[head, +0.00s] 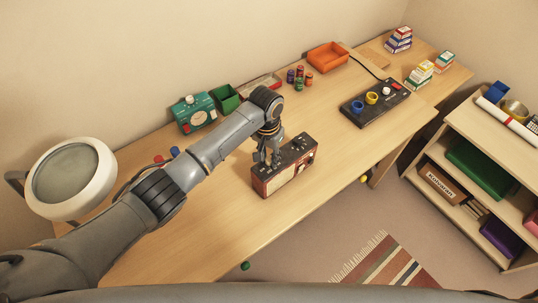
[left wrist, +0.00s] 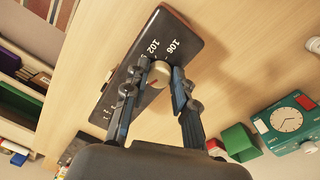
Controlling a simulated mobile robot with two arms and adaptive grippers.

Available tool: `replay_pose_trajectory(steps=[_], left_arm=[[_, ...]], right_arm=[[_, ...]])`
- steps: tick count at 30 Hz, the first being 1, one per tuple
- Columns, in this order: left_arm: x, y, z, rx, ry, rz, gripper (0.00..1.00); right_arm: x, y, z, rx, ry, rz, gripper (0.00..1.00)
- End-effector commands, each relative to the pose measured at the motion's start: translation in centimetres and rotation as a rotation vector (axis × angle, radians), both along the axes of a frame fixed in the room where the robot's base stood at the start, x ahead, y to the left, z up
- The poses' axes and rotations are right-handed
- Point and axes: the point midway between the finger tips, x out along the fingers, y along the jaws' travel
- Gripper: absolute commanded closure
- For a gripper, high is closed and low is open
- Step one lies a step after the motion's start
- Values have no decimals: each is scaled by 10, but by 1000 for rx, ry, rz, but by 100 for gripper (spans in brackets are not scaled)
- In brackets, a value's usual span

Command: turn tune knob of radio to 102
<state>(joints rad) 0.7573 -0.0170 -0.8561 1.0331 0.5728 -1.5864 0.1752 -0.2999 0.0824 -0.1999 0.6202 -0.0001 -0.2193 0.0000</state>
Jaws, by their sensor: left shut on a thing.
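The radio (head: 286,178) stands on the desk, with a reddish-brown front and a black top. In the left wrist view the black top of the radio (left wrist: 182,32) shows a printed scale with 102 and 106 readable; other marks are partly hidden by a finger. The cream tune knob (left wrist: 158,73) carries a small red mark, whose exact reading I cannot tell. My left gripper (head: 268,158) reaches down onto the top of the radio. In the left wrist view its fingers (left wrist: 159,76) are on either side of the knob, shut on it. My right gripper is not in view.
A teal clock-faced device (head: 194,113) and a green bin (head: 225,98) stand by the wall. A round lamp (head: 72,175) is at left. A black panel with coloured knobs (head: 375,103) lies right of the radio. The desk in front of the radio is clear.

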Motion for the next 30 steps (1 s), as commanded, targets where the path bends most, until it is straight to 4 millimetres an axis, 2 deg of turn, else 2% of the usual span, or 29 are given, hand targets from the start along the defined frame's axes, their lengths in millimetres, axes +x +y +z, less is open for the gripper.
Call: replay_pose_trajectory(steps=[13, 30], left_arm=[[1, 1, 0, 2, 2, -388, 100], [2, 0, -1, 0, 1, -931, 100]], right_arm=[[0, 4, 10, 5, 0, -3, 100], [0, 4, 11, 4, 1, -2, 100]])
